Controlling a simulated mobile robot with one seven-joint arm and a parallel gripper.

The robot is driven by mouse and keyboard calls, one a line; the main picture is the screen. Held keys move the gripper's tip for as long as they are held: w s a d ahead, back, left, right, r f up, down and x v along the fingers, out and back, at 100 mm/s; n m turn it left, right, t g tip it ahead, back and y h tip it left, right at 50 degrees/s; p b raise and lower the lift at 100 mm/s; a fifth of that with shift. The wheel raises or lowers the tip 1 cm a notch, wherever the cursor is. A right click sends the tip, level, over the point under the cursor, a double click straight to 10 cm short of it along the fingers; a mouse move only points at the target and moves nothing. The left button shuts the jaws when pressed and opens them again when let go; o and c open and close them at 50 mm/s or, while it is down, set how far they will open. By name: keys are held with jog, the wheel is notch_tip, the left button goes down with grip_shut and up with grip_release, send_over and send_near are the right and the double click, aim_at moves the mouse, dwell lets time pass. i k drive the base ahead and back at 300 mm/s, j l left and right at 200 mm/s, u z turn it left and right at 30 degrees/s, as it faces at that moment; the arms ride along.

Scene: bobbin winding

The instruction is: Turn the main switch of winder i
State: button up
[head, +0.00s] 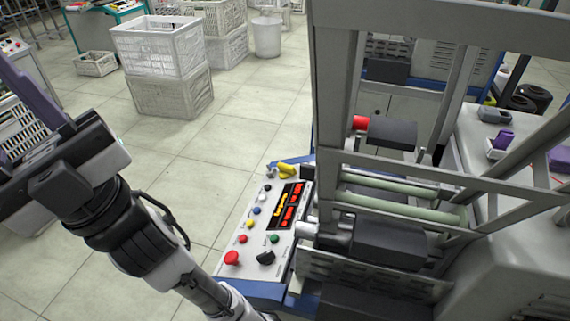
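The winder's control panel (265,225) is in the lower middle of the head view, on the left side of the grey machine frame. A black rotary knob (265,257), which looks like a switch, sits at its near end, right of a red mushroom button (232,257). I cannot read a label naming the winder or the main switch. My gripper (10,115) is at the left edge, well left of the panel and apart from it. Its purple fingers are spread with nothing visible between them. The fingertips are partly cut off by the picture edge.
Grey frame bars (335,110) and rollers (400,205) stand right of the panel. Stacked crates (172,92) and a white bin (267,38) stand behind. The tiled floor between gripper and panel is clear.

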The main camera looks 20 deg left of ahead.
aim_at(287, 170)
jog(key=i+j+u, duration=0.15)
jog(key=j+u, duration=0.15)
jog(key=i+j+u, duration=0.25)
jog(key=j, duration=0.15)
jog(key=i+j+u, duration=0.15)
jog(key=j+u, duration=0.15)
